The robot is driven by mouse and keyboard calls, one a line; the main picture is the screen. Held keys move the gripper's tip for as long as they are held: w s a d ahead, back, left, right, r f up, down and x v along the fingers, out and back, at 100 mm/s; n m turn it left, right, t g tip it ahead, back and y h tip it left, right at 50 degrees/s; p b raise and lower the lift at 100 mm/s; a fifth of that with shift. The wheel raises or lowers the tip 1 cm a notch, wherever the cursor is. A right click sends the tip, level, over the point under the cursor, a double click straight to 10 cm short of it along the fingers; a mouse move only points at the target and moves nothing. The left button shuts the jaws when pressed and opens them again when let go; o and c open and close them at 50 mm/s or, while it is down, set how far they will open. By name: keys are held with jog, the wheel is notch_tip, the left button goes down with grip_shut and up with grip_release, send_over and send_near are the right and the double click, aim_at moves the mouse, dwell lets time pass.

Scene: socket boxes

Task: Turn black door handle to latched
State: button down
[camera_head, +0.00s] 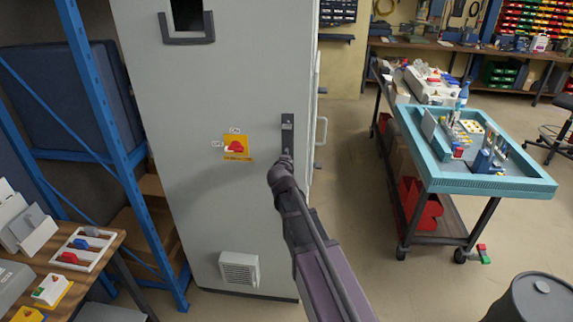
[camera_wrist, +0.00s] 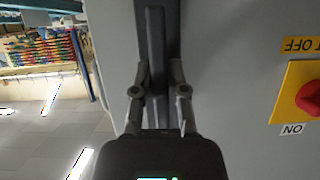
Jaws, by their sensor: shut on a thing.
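The black door handle (camera_head: 287,128) is on the right side of the grey cabinet door (camera_head: 200,190). It stands upright, in line with its dark backing plate. In the wrist view the handle (camera_wrist: 156,60) runs between the fingers of my gripper (camera_wrist: 157,75), which is shut on it. In the head view my gripper (camera_head: 286,157) is at the lower end of the handle, and my arm hides part of that end. I cannot tell from these views whether the latch is engaged.
A red rotary switch on a yellow plate (camera_head: 236,148) sits left of the handle. A blue shelf frame (camera_head: 100,100) stands to the left. A cart with a teal tray (camera_head: 490,184) stands to the right. Open floor lies between cabinet and cart. A dark drum (camera_head: 535,300) is at lower right.

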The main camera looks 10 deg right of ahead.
jog(key=c, duration=0.7)
grip_release()
jog(key=shift+o, duration=0.2)
